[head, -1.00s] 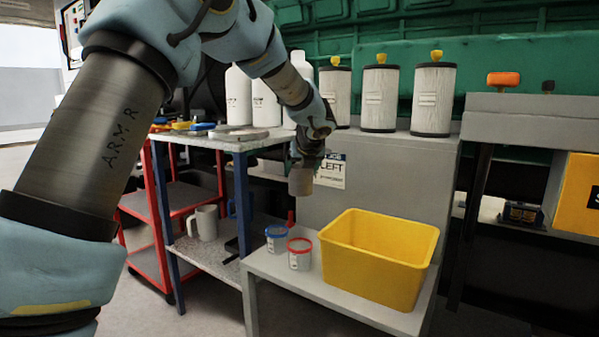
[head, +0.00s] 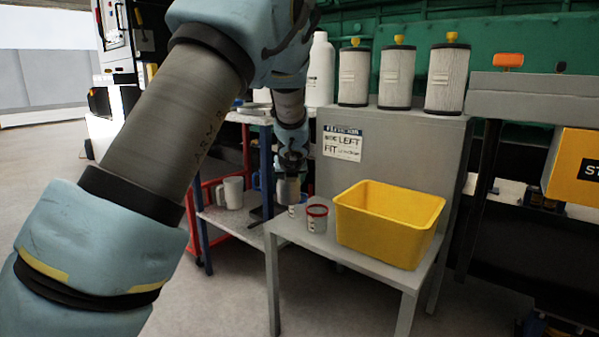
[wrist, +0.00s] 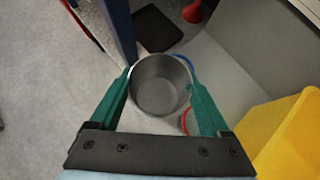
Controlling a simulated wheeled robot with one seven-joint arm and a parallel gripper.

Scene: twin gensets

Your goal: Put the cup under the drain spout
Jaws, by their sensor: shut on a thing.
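A plain grey cup (head: 288,190) hangs in my gripper (head: 291,165), which is shut on it, above the left end of a low grey bench. In the wrist view the cup (wrist: 160,85) is held between the two green fingers of my gripper (wrist: 160,76). Its round open mouth faces the camera and it looks empty inside. I cannot pick out a drain spout in either view.
A red-rimmed tub (head: 316,219) and a yellow bin (head: 390,226) stand on the grey bench (head: 340,255). A blue-rimmed tub (wrist: 183,61) is partly hidden behind the cup. A white mug (head: 231,192) stands on the lower shelf at left. Filter canisters (head: 397,77) line the ledge above.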

